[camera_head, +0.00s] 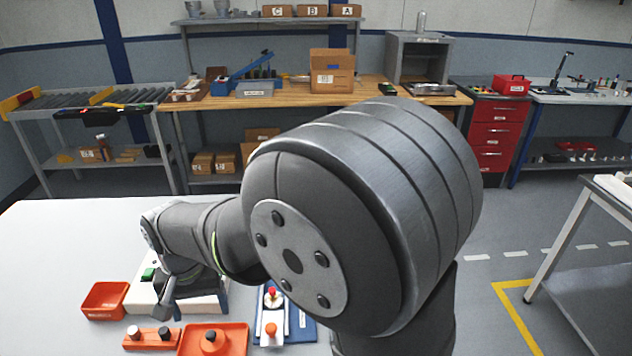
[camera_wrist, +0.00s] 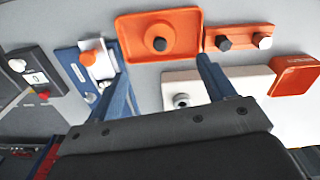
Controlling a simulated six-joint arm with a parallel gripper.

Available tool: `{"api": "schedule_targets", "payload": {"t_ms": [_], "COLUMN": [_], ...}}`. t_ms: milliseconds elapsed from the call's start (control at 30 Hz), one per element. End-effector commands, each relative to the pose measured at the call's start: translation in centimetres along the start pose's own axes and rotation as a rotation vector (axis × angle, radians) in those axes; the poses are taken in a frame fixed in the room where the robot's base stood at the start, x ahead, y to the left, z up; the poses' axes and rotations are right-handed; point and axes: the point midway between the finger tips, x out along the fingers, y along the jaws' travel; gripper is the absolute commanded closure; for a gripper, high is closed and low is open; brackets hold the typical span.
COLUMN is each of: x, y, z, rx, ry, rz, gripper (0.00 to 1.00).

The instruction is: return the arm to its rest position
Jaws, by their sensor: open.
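My gripper (camera_wrist: 163,70) is open, its two blue fingers wide apart with nothing between them in the wrist view. It hangs above the white table (camera_head: 60,240). An orange tray (camera_wrist: 125,40) with a dark round part on it shows beyond the fingertips. In the head view my arm fills the middle and hides part of the table; my gripper end is low on the left, over the white fixture (camera_head: 143,293), which also shows behind the right finger in the wrist view (camera_wrist: 180,92).
An orange bin (camera_head: 104,300), an orange strip (camera_head: 152,340) with a black and a white knob, and a blue plate (camera_head: 300,325) stand near. A dark box with a display (camera_wrist: 40,95) shows at left in the wrist view. The table's left is bare.

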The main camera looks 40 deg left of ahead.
Motion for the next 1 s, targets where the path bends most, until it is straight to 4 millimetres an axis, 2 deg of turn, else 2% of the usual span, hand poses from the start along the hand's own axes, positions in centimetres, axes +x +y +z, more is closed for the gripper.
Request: {"api": "schedule_targets", "payload": {"t_ms": [533,567,600,700,1000], "x": [10.7,10.9,9.7,8.4,7.1], "y": [0.1,0.1,0.0,0.0,0.1], "z": [0.1,0.1,-0.1,0.0,0.0], "rx": [0.0,0.0,0.0,0.0,0.0], "ry": [-0.004,-0.002,0.004,0.003,0.0], "rz": [0.002,0.001,-0.003,-0.002,0.0], "gripper": [0.25,0.25,0.25,0.25,0.25]}}
